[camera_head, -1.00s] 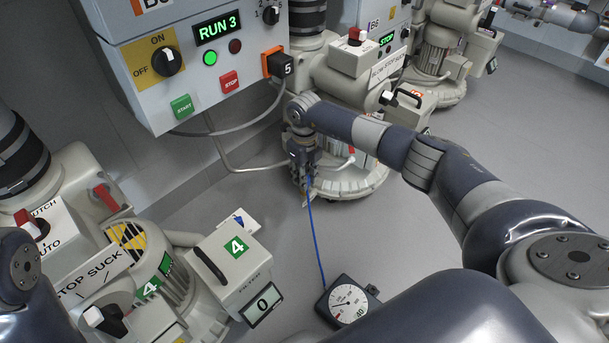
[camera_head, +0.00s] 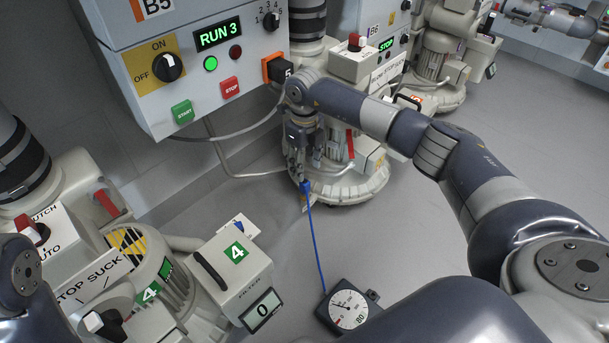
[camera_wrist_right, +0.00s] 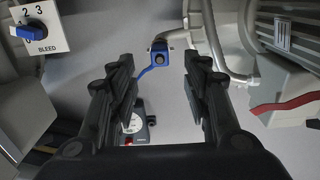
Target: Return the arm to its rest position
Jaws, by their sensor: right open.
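My right arm reaches in from the right in the head view. Its right gripper (camera_head: 301,176) points down in front of the blower behind it (camera_head: 340,186), below the control panel. In the right wrist view the right gripper (camera_wrist_right: 160,95) has its two fingers wide apart with nothing held between them. A blue fitting (camera_wrist_right: 160,50) with a blue hose shows beyond the fingertips there. In the head view the blue hose (camera_head: 316,245) runs from beside the gripper down to a round dial gauge (camera_head: 347,309). The left gripper is not seen.
The control panel (camera_head: 200,70) reads RUN 3 with a lit green lamp. Blower 4 with its filter box (camera_head: 232,270) stands at lower left. More blowers (camera_head: 440,50) stand at the back. Grey floor (camera_head: 410,240) is open on the right. A BLEED knob (camera_wrist_right: 33,25) shows in the wrist view.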

